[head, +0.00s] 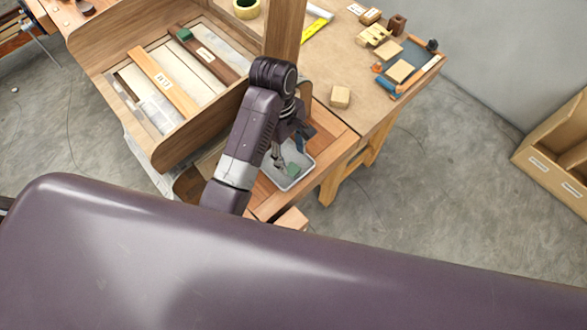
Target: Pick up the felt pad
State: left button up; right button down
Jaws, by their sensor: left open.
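A small green pad (293,170), which looks like the felt pad, lies in a shallow white tray (304,177) near the front corner of the workbench. My left gripper (284,158) is over the tray, pointing down, with its fingers close above and beside the green pad. The gripper is open, and nothing shows between its fingers. I cannot tell whether a fingertip touches the pad. My right gripper is not in view.
A wooden post (284,35) rises behind. A wooden block (340,97) and a blue tray (408,66) lie to the right. Bare bench surrounds the block.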

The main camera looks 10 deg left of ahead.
aim_at(292, 169)
pick_arm(q)
notch_tip(292, 169, down, 4)
jog(key=shift+s+f+p, duration=0.1)
jog(key=shift+s+p, duration=0.05)
jog(key=shift+p, duration=0.55)
jog(key=shift+f, duration=0.3)
jog(key=shift+d+f, duration=0.1)
jog(key=shift+f, duration=0.1)
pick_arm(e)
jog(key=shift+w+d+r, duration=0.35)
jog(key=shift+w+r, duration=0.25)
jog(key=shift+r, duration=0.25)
pick_arm(q)
jog(key=c, duration=0.8)
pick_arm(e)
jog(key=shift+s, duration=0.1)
